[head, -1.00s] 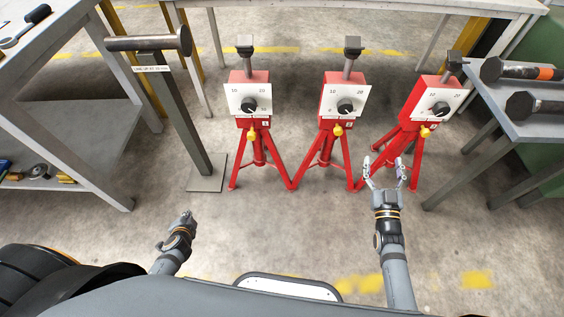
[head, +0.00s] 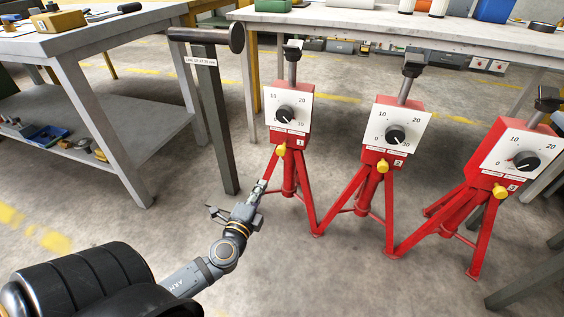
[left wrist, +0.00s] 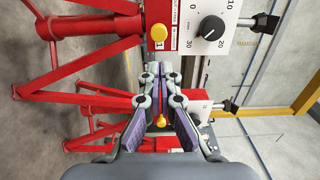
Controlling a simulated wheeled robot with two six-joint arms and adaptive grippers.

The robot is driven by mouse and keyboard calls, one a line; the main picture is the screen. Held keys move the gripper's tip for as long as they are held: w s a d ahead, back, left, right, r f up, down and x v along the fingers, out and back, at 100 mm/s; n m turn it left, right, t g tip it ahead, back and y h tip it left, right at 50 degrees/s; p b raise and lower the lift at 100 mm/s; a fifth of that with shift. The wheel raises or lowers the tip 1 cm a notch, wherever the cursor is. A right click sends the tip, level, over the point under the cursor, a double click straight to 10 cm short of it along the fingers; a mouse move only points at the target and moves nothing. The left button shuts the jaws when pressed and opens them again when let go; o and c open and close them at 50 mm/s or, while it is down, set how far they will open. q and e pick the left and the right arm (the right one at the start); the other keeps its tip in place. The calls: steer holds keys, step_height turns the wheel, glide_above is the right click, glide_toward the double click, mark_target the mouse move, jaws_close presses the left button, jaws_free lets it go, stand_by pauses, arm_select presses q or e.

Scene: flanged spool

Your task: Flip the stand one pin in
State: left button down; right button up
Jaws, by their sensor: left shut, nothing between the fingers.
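Stand one (head: 289,112) is a red tripod with a white dial plate, a black knob and a label 1. Its yellow pin (head: 281,150) sticks out below the plate. My left gripper (head: 261,188) is below and left of that pin, apart from it, shut and empty. In the left wrist view, my left fingertips (left wrist: 161,70) are together. Stand one's yellow pin (left wrist: 158,32) shows above them there, beside the dial plate (left wrist: 215,15). A farther stand's yellow pin (left wrist: 160,121) shows between the finger links. My right gripper is out of the head view.
Stand two (head: 395,128) and stand three (head: 514,155) stand to the right, their legs close together. A dark grey post (head: 213,120) with a round bar on top stands left of stand one. A grey workbench (head: 80,45) is at the left. Floor in front is clear.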

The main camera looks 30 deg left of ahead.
mark_target(280, 152)
arm_select(q)
steer(key=shift+w, duration=0.1)
steer(key=x, duration=1.3)
steer(key=shift+w+a+f, duration=0.1)
steer(key=shift+w+a, duration=0.15)
steer(key=shift+w, duration=0.1)
steer(key=x, duration=0.3)
steer(key=shift+w+a, duration=0.1)
steer(key=shift+w, duration=0.15)
